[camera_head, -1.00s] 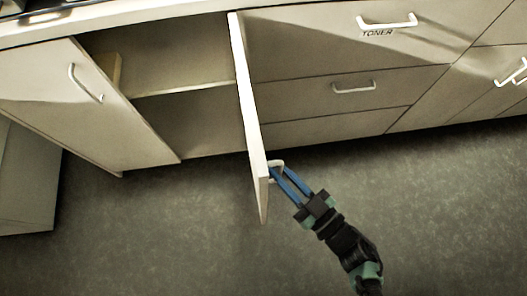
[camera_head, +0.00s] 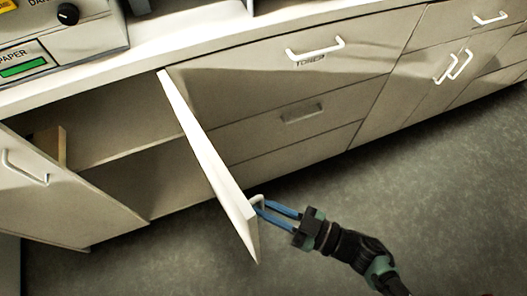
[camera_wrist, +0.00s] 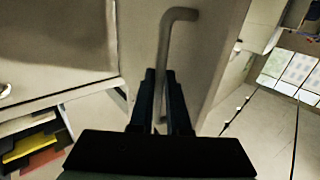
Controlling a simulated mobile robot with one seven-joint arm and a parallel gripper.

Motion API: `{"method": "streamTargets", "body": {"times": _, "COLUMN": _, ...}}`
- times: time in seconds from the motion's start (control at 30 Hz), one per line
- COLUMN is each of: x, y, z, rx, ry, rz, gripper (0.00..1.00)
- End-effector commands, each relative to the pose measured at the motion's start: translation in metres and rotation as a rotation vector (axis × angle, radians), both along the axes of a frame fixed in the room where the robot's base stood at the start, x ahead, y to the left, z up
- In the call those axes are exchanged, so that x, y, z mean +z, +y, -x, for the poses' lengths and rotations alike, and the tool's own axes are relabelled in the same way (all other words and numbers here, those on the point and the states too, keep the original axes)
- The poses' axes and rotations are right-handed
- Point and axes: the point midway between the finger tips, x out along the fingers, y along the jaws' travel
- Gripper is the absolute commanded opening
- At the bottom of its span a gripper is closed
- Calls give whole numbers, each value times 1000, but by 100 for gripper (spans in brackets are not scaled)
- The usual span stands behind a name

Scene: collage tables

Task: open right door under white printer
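The right cabinet door (camera_head: 205,150) stands swung out from the cabinet front, open wide, at the middle-left of the head view. In the wrist view its face (camera_wrist: 208,60) fills the upper middle. Its bent bar handle (camera_wrist: 168,40) runs down between the fingers of my gripper (camera_wrist: 163,100). In the head view, my gripper (camera_head: 258,207) reaches the handle from the right, near the door's free lower end, and its blue fingers close around the bar. A white printer (camera_head: 60,40) shows partly at the top left, on the counter.
The left door (camera_head: 60,190) also stands open, with a shelf (camera_head: 125,165) visible between the doors. Drawers (camera_head: 290,60) line the cabinet to the right, with more doors (camera_head: 460,75) beyond. Grey floor (camera_head: 430,180) is clear at the right front.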

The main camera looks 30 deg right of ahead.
Motion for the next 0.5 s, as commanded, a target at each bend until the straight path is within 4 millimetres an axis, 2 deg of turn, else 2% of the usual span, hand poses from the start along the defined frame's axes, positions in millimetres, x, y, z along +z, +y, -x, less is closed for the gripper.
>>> {"method": "streamTargets", "body": {"times": 0.03, "x": 4, "y": 2, "z": -4, "rx": -2, "ry": -10, "rz": -9, "gripper": 17}}
{"method": "streamTargets", "body": {"times": 0.2, "x": 3, "y": 2, "z": -2, "rx": -1, "ry": -6, "rz": -6, "gripper": 45}}
{"method": "streamTargets", "body": {"times": 0.5, "x": 1, "y": 0, "z": -1, "rx": -1, "ry": -2, "rz": -2, "gripper": 45}}
